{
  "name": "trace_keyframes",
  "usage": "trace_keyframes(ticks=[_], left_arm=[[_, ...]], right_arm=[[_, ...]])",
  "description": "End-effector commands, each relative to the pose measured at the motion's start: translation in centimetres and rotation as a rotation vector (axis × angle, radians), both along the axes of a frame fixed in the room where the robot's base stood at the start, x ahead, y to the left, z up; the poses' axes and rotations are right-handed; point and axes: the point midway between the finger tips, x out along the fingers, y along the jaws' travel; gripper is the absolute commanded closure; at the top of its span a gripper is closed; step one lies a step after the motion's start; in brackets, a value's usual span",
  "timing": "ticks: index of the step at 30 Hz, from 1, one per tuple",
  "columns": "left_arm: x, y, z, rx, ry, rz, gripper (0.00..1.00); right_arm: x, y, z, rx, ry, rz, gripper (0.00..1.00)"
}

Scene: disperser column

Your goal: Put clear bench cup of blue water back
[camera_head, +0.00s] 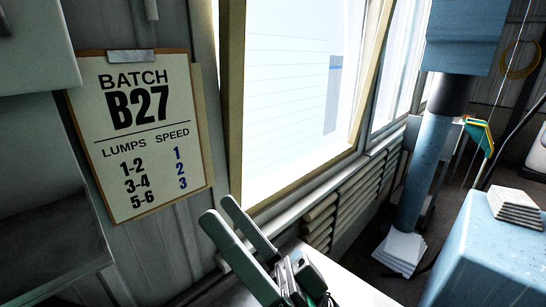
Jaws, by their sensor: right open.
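No clear cup of blue water shows in the head view. My right gripper (222,212) is at the lower middle, its two grey fingers pointing up and to the left. The fingers are apart with nothing between them. It is in front of the lower window frame and above a pale surface (345,290) at the bottom edge. My left gripper is not in view.
A clipboard (140,140) reading "BATCH B27", with a lumps and speed table, hangs on the left wall. A bright window (300,90) fills the middle. A blue column (427,165) stands at right, near a blue block (490,260) bearing stacked white sheets (515,208).

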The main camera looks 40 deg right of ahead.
Motion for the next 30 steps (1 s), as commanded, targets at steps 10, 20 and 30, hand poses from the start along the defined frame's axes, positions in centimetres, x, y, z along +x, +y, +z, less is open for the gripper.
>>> trace_keyframes(ticks=[10,20,30], left_arm=[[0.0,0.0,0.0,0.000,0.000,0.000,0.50],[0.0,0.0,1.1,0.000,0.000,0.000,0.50],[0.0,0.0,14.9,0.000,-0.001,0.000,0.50]], right_arm=[[-3.3,-3.0,12.2,-0.473,-0.140,-0.777,0.03],[-3.2,-3.0,13.2,-0.476,-0.137,-0.779,0.03],[-3.2,-3.0,27.0,-0.475,-0.137,-0.777,0.03]])
